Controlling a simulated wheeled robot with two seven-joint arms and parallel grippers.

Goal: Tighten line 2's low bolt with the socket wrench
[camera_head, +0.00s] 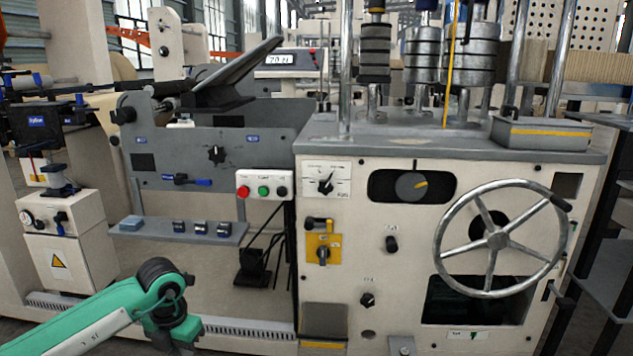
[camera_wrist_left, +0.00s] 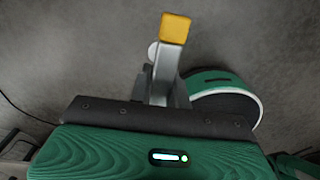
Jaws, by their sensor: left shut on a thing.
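My left gripper (camera_wrist_left: 165,92) shows in the left wrist view, its fingers close together around a grey metal bar with a yellow end (camera_wrist_left: 175,27). The bar looks like part of the socket wrench, but its socket end cannot be made out. The bar points away from the gripper over a grey floor, touching nothing that I can see. In the head view my green left arm comes in at the bottom left and bends down out of the picture, so the gripper is hidden there. I cannot make out line 2's low bolt. My right gripper is not in view.
A cream machine cabinet (camera_head: 400,250) with a large handwheel (camera_head: 500,238) fills the right of the head view. A grey panel (camera_head: 215,155), a push-button box (camera_head: 264,185) and a small shelf (camera_head: 185,231) are left of it. A box with a warning triangle (camera_head: 68,262) stands at left.

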